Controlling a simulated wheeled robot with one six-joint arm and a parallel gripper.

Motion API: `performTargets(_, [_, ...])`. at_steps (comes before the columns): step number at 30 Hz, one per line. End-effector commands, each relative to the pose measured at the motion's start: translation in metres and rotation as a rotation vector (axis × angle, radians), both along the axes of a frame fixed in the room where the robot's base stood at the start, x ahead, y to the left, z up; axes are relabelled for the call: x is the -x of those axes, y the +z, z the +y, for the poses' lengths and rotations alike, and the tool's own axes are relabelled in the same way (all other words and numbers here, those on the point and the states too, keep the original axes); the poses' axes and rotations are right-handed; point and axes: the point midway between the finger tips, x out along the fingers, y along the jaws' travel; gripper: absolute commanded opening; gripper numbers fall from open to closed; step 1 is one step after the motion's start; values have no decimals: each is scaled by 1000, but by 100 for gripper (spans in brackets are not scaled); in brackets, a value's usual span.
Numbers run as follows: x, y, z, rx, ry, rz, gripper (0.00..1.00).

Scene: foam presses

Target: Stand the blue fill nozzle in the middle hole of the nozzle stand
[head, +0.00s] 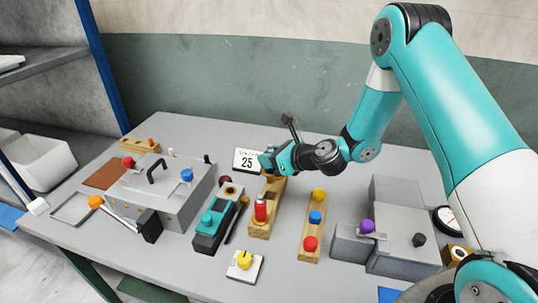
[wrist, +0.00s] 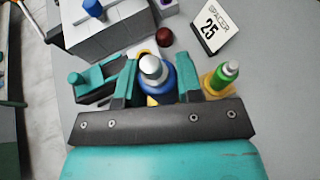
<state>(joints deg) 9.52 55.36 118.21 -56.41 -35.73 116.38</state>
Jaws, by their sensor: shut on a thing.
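My gripper (head: 275,160) is over the far end of the wooden nozzle stand (head: 262,226). In the wrist view my gripper (wrist: 158,78) is shut on the blue fill nozzle (wrist: 158,77), which has a silver tip. A red nozzle (head: 260,208) stands near the front end of the stand. A green nozzle (wrist: 226,76) with a pale tip shows right of the fingers in the wrist view, in a yellowish base. The middle hole and the lower end of the blue nozzle are hidden.
A sign reading 25 (head: 246,161) stands behind the stand. A teal clamp device (head: 213,222) is close on its left. A wooden strip with yellow, blue and red knobs (head: 311,231) lies to the right. Grey presses (head: 160,191) stand left and right (head: 403,230).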

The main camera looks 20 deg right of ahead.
Motion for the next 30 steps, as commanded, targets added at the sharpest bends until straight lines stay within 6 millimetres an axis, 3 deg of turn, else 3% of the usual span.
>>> performTargets(12, [0, -40, 0, -2, -1, -1, 0])
performTargets(30, [0, -42, 0, -2, 0, -1, 0])
